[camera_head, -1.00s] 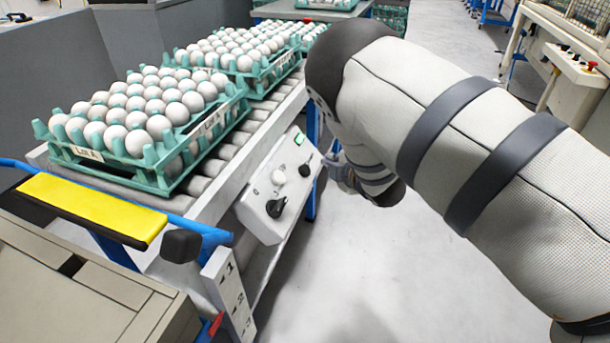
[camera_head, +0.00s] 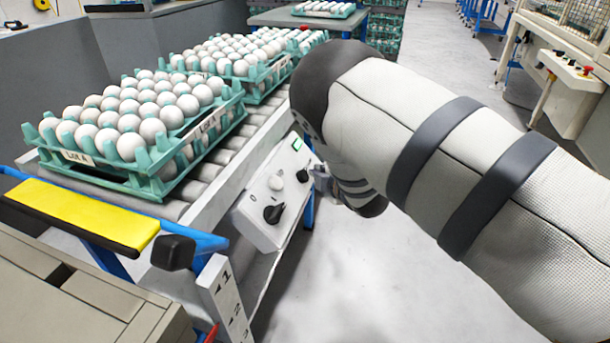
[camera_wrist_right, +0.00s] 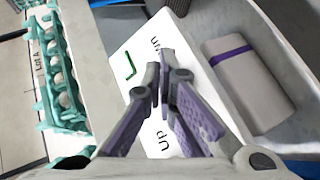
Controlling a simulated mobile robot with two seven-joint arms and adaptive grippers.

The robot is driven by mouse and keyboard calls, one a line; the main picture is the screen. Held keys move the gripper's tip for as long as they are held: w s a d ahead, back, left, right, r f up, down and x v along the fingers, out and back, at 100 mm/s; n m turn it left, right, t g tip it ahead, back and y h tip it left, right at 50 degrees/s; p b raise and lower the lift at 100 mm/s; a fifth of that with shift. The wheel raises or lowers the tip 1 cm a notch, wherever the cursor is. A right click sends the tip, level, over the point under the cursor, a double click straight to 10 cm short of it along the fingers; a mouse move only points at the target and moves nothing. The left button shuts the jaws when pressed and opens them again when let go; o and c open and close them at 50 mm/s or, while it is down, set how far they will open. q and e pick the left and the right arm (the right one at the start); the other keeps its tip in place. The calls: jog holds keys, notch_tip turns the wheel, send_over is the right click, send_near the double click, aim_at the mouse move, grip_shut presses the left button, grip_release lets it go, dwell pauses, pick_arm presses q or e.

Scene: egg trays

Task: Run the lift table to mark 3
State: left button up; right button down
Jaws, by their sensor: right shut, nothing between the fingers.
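A white control box (camera_head: 262,221) is fixed to the side of the roller conveyor. It carries a dark rotary knob (camera_head: 273,213), a pale round button (camera_head: 275,183) and a small green-edged window (camera_head: 297,144). My right gripper (camera_wrist_right: 158,78) is shut and empty, with its fingertips over a white panel (camera_wrist_right: 142,52) bearing a green corner mark and partly covered lettering. I cannot tell whether the fingertips touch it. In the head view my right arm hides most of the gripper. A white numbered scale (camera_head: 222,292) shows marks 1 and 2, and a red pointer (camera_head: 212,333) is beside its lower part.
Egg trays (camera_head: 150,184) labelled Lot A sit stacked on the conveyor rollers (camera_head: 205,172). A yellow pad (camera_head: 80,215) and a blue rail (camera_head: 207,241) are at the near end. Beige boxes (camera_head: 85,300) fill the lower left. Open floor (camera_head: 400,280) lies to the right.

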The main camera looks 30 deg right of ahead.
dwell(0.8)
jog(key=shift+w+a+f, duration=0.15)
jog(key=shift+w+f, duration=0.1)
jog(key=shift+f, duration=0.05)
jog(key=shift+w+a+f+b, duration=0.3)
jog(key=shift+a+f+b, duration=0.05)
jog(key=shift+b, duration=0.15)
dwell(1.6)
dwell(4.0)
jog(key=shift+s+d+r+p, duration=0.55)
jog(key=shift+r+p, duration=0.1)
jog(key=shift+p, duration=0.15)
